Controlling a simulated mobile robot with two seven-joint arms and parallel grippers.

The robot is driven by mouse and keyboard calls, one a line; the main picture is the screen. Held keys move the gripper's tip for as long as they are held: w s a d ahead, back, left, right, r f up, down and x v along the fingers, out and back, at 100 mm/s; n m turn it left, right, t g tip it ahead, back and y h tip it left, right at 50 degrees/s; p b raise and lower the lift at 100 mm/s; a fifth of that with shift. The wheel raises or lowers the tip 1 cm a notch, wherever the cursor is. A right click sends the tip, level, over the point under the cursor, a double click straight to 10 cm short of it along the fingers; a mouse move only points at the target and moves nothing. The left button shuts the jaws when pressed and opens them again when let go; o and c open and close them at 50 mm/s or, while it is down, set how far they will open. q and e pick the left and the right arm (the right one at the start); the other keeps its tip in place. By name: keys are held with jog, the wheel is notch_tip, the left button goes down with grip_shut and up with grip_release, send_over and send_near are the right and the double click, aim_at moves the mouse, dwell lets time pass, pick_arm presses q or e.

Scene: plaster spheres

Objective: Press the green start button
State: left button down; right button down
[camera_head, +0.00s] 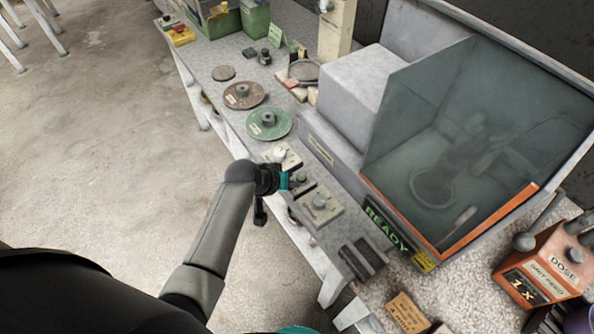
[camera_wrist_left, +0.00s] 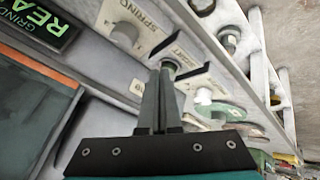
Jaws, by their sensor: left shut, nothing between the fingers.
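A button with a greenish side (camera_wrist_left: 169,66) sits on a small cream plate, in line with a knob on either side, in the left wrist view. In the head view the button (camera_head: 301,177) is small and dark, partly hidden by my gripper. My left gripper (camera_head: 288,181) is shut and empty beside it. In the left wrist view its closed fingertips (camera_wrist_left: 159,74) overlap the button's near edge; I cannot tell whether they touch it. My right gripper is not in view.
A grey knob (camera_head: 320,202) and a white knob (camera_head: 280,154) flank the button. The lit READY display (camera_head: 387,229) is below the glass hood (camera_head: 430,150). A green disc (camera_head: 255,124) and a brown disc (camera_head: 238,93) lie along the bench. A red DOSE box (camera_head: 540,275) stands right.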

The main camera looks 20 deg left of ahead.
pick_arm(q)
jog(key=w+r+n+t+p, duration=0.1)
jog(key=w+r, duration=0.5)
jog(key=shift+d+r+n+t+h, duration=0.15)
jog(key=shift+r+n+t+h, duration=0.15)
jog(key=shift+t+h, duration=0.1)
jog(key=shift+f, duration=0.1)
jog(key=b, duration=0.8)
send_over(300, 179)
notch_tip(300, 179, down, 8)
jog(key=shift+r, duration=0.1)
jog(key=shift+f, duration=0.4)
dwell(1.1)
jog(key=shift+f+b, duration=0.4)
jog(key=shift+f, duration=0.05)
